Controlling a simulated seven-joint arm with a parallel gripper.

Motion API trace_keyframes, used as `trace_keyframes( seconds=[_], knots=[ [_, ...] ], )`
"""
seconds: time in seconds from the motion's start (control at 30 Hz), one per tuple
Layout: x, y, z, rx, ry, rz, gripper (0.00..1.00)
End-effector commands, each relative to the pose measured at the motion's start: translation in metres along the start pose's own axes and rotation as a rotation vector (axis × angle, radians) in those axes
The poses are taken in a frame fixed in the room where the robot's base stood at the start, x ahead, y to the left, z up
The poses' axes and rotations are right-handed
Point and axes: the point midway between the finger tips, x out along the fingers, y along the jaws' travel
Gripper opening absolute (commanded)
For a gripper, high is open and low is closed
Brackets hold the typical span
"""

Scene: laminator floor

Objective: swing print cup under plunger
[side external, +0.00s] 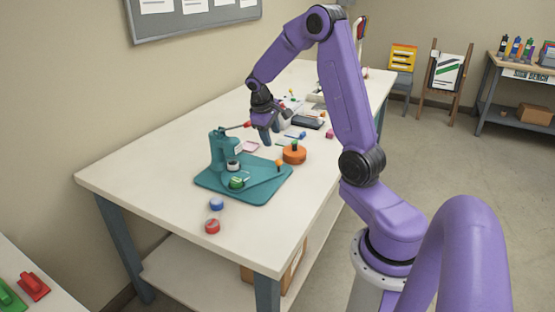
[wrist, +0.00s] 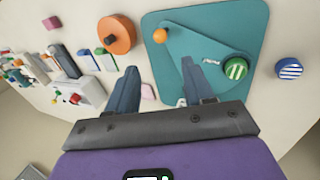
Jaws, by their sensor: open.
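A teal press (side external: 222,150) stands on the white table, with a plunger (side external: 233,166) under its head and a red-tipped lever (side external: 246,125). A green print cup (side external: 237,183) sits on its base, in front of the plunger and apart from it. In the wrist view the green striped cup (wrist: 235,68) lies at one corner of a teal swing plate (wrist: 195,55), with an orange knob (wrist: 160,35) at another corner. The knob also shows in the side view (side external: 278,163). My gripper (wrist: 157,68) is open and empty, above the table beside the press.
An orange round pot (side external: 294,155) stands close to the base on the knob side. Blue (side external: 216,204) and red (side external: 212,227) cups stand near the table's front. Small blocks and a dark tray (side external: 307,122) lie farther back. The table's front left is clear.

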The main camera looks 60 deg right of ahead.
Motion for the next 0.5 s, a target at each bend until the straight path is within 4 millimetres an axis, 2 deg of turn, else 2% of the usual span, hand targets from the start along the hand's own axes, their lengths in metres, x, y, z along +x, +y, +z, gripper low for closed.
trace_keyframes(
  seconds=[0.2,0.5],
  knots=[
    [0.043,-0.001,0.002,-0.001,-0.006,-0.003,0.52],
    [0.095,-0.001,0.001,-0.002,-0.004,-0.003,0.52]
  ],
)
